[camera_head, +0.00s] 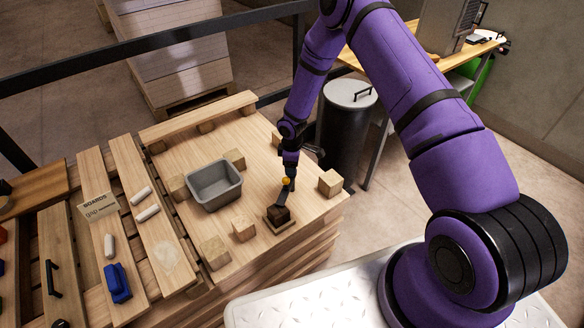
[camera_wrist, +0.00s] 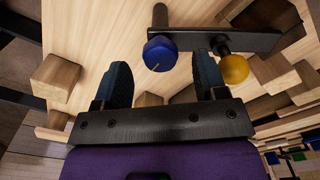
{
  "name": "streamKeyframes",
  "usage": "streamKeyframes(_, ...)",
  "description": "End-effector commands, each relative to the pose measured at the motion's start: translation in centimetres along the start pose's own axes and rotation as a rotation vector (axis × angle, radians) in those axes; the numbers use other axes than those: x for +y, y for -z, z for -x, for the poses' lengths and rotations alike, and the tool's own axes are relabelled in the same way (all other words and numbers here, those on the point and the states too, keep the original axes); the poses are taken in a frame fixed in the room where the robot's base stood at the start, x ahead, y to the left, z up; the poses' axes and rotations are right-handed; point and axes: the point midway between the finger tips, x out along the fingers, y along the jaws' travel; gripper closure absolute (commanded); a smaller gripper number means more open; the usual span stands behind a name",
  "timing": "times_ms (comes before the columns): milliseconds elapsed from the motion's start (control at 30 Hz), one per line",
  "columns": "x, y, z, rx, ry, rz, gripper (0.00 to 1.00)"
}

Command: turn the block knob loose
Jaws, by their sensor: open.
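In the wrist view a blue round knob (camera_wrist: 160,54) on a short post and a yellow round knob (camera_wrist: 234,69) sit along a dark bar (camera_wrist: 262,40). The bar runs towards a dark brown block; the yellow knob is nearer that block. The labels do not show which is the block knob. My gripper (camera_wrist: 162,62) is open, its two fingers on either side of the blue knob with gaps visible. In the head view the yellow knob (camera_head: 286,181) shows just below my gripper (camera_head: 290,172), above the dark block (camera_head: 279,214); the blue knob is hidden there.
Several wooden cubes (camera_head: 330,183) stand around the pallet top, close to the fixture. A grey bin (camera_head: 215,186) is to the left. A dark trash can (camera_head: 345,125) stands behind the pallet. Chalk-like white pieces and a blue item (camera_head: 117,284) lie on the left slats.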

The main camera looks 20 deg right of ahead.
Motion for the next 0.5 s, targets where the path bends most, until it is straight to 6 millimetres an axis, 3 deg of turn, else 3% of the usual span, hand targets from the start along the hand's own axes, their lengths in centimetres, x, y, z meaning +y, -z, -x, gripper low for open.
streamKeyframes(300,0.1,0.0,6.0,0.001,-0.003,0.0,0.34)
streamKeyframes(500,0.0,0.0,8.3,0.0,-0.001,0.001,0.34)
